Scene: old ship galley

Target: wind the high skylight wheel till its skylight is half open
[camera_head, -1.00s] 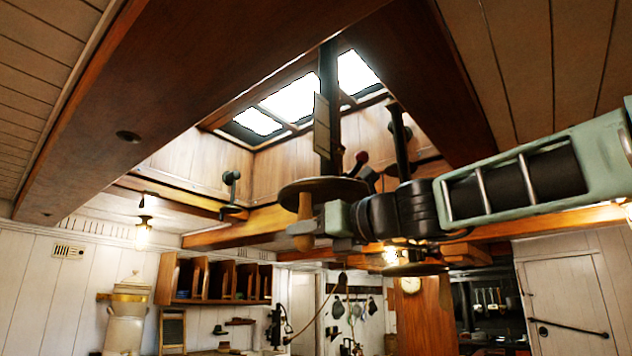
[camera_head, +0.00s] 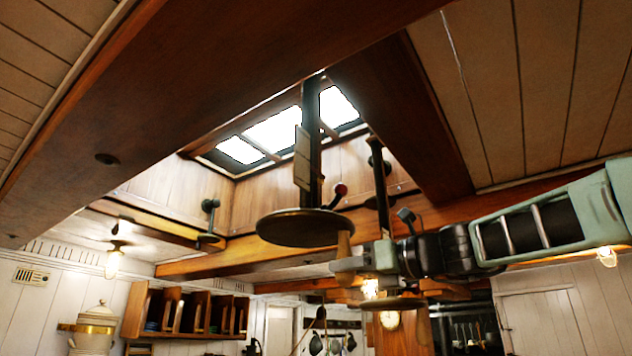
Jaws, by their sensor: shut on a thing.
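The high skylight wheel (camera_head: 290,228) is a dark flat disc at the bottom of a dark vertical post (camera_head: 308,150) hanging under the skylight. Its wooden handle (camera_head: 344,244) hangs from the right side of the rim. My gripper (camera_head: 345,264) reaches in from the right and is shut on the lower part of this handle, partly hiding it. The skylight (camera_head: 272,132) is a row of bright panes above, partly hidden by a beam and the post. How far it stands open I cannot tell. A pale plate (camera_head: 302,158) is on the post.
A red-knobbed lever (camera_head: 340,190) is just behind the wheel. A second dark post (camera_head: 379,175) stands right of it, and another disc (camera_head: 393,303) is below my arm. A small crank (camera_head: 210,215) is at left. Heavy beams (camera_head: 180,95) frame the opening.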

